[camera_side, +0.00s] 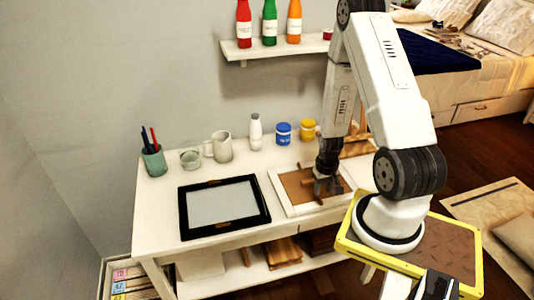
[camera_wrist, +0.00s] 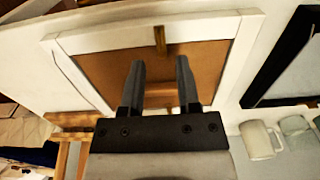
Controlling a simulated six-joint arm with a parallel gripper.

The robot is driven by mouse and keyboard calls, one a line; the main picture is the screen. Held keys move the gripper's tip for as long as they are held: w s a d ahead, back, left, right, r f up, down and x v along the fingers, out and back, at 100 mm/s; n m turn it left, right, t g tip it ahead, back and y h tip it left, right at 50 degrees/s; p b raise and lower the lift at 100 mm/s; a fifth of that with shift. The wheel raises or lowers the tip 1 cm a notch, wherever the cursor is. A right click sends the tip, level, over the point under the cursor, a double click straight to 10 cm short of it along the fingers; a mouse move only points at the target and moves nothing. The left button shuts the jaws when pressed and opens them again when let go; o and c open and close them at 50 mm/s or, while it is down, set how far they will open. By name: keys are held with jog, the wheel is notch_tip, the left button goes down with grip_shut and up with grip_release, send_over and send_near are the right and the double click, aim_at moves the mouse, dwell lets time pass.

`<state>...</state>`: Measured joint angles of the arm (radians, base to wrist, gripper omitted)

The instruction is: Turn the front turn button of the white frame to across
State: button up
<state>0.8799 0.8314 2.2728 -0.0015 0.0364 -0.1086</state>
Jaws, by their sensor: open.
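The white frame (camera_side: 283,198) lies flat on the white table, with a brown backing panel inside it; it also shows in the wrist view (camera_wrist: 205,35). The front turn button (camera_wrist: 160,40) is a small narrow brass-coloured bar at the middle of the frame's front side. Its long axis stands at about a right angle to that side, and it overlaps the panel's edge. My gripper (camera_wrist: 160,63) is open and empty above the panel, its fingertips pointing toward the button and apart from it. In the side view, my gripper (camera_side: 327,186) hides part of the frame.
A brown wooden piece (camera_wrist: 160,95) shows between my fingers, over the panel. A black frame (camera_side: 182,210) lies left of the white one. A mug (camera_side: 222,147), a white bottle (camera_side: 255,132) and blue (camera_side: 284,134) and yellow jars (camera_side: 308,129) stand along the back.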

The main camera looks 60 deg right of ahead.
aim_at(321, 200)
jog(key=shift+r, duration=1.9)
jog(key=w+a+r+n+t, duration=0.1)
jog(key=w+a+r+n, duration=0.3)
jog(key=w+a+r, duration=0.55)
jog(key=a+r+n+t, duration=0.1)
jog(key=a+r+n, duration=0.3)
jog(key=a, duration=0.9)
notch_tip(321, 200, up, 3)
jog(key=shift+a+f+n+t, duration=0.1)
jog(key=shift+a+n+t, duration=0.05)
jog(key=shift+n+t, duration=0.2)
jog(key=shift+s, duration=0.1)
